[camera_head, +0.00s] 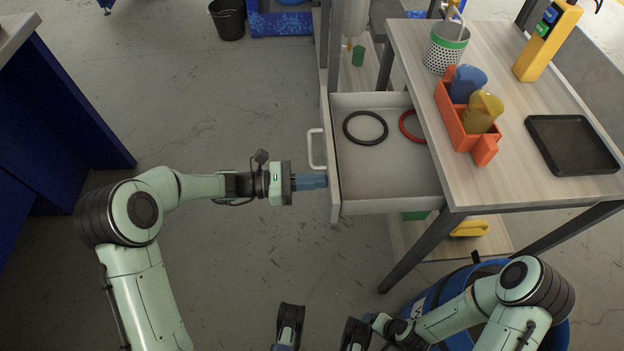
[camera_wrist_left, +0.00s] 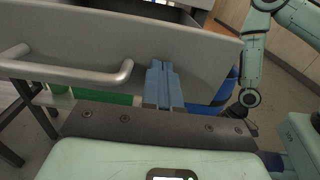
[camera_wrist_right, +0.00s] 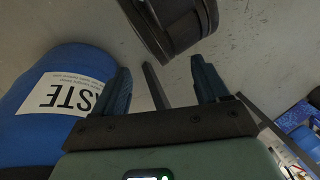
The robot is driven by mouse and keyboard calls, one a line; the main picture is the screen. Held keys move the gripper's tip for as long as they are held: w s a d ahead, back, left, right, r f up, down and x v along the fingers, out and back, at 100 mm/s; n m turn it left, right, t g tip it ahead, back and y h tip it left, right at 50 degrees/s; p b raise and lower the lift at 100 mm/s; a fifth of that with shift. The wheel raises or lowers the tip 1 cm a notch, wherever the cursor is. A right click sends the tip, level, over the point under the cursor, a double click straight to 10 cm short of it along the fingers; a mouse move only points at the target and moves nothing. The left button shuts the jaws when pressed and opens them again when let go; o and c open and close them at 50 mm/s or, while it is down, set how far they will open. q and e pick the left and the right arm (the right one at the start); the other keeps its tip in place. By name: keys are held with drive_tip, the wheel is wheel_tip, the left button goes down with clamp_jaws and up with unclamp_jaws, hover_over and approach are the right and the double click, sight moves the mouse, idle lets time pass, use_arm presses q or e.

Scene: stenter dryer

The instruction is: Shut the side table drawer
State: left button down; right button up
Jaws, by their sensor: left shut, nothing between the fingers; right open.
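The side table drawer (camera_head: 385,178) is pulled out to the left of the side table (camera_head: 490,130). A black ring (camera_head: 365,128) and a red ring (camera_head: 410,126) lie in it. Its front panel (camera_wrist_left: 110,40) and bar handle (camera_wrist_left: 70,72) show in the left wrist view. My left gripper (camera_head: 322,181) is shut and empty. Its fingertips (camera_wrist_left: 162,66) are at the front panel, beside the handle; the head view shows them at or very close to it. My right gripper (camera_head: 318,328) is open, low at the front; its fingers also show in the right wrist view (camera_wrist_right: 160,85).
On the tabletop are an orange holder (camera_head: 453,120) with blue and yellow items, a green-white cup (camera_head: 445,48), a black tray (camera_head: 572,145) and a yellow device (camera_head: 548,42). A blue waste barrel (camera_wrist_right: 55,115) stands near my right arm. The floor left of the drawer is clear.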

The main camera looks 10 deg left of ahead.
sight(360, 187)
use_arm(q)
drive_tip(key=x, duration=1.1)
drive_tip(key=shift+d, duration=0.2)
drive_tip(key=b+x, duration=0.1)
drive_tip(key=x, duration=1.1)
drive_tip(key=shift+w+d+f, duration=0.1)
drive_tip(key=shift+d+f, duration=0.05)
drive_tip(key=shift+d, duration=0.05)
drive_tip(key=shift+w+d, duration=0.15)
drive_tip(key=shift+d, duration=0.6)
use_arm(e)
drive_tip(key=shift+w+d+f+t, duration=0.35)
drive_tip(key=shift+w+f, duration=0.3)
drive_tip(key=shift+w, duration=0.25)
use_arm(q)
drive_tip(key=shift+d+r, duration=0.1)
drive_tip(key=shift+r, duration=0.2)
use_arm(e)
drive_tip(key=shift+s, duration=0.1)
